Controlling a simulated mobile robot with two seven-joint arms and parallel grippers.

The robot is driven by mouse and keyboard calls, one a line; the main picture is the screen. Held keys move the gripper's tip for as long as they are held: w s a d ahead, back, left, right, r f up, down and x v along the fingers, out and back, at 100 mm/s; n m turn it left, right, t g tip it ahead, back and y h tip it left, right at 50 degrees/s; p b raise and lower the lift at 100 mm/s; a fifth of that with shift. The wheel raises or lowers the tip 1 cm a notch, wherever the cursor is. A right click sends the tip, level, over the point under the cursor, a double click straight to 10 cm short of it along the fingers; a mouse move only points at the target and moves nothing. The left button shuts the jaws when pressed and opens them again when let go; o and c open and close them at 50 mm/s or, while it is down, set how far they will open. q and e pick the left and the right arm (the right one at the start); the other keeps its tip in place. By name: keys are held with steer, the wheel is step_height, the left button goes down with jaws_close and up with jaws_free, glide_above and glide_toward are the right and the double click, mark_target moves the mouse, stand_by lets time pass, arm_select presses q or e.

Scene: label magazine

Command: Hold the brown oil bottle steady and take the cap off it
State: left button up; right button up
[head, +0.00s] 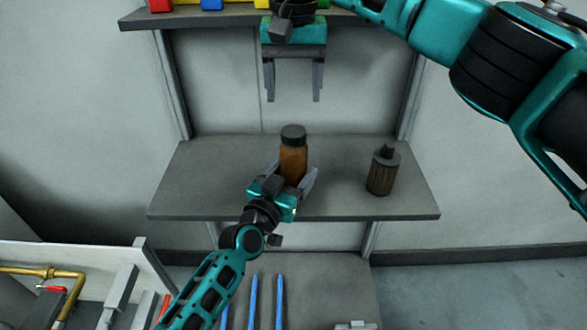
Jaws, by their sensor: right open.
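The brown oil bottle (293,166) stands upright on the grey shelf, with its dark cap (293,134) on top. My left gripper (294,176) reaches in from the front, with one finger on each side of the bottle's body. I cannot tell whether both fingers press on it. The lower part of the bottle is hidden behind this gripper. My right gripper (294,98) is above and behind the bottle in the picture, pointing down. Its fingers are open and empty, apart from the cap.
A dark ribbed container (382,173) with a narrow top stands on the shelf (215,180) to the right of the bottle. An upper shelf (222,17) holds coloured bins. Blue rods (253,302) lie below, and brass pipework (40,272) is at lower left. The shelf's left part is clear.

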mark_target(293, 131)
arm_select(q)
jaws_close()
arm_select(e)
steer(key=n, duration=1.8)
steer(key=shift+f, duration=4)
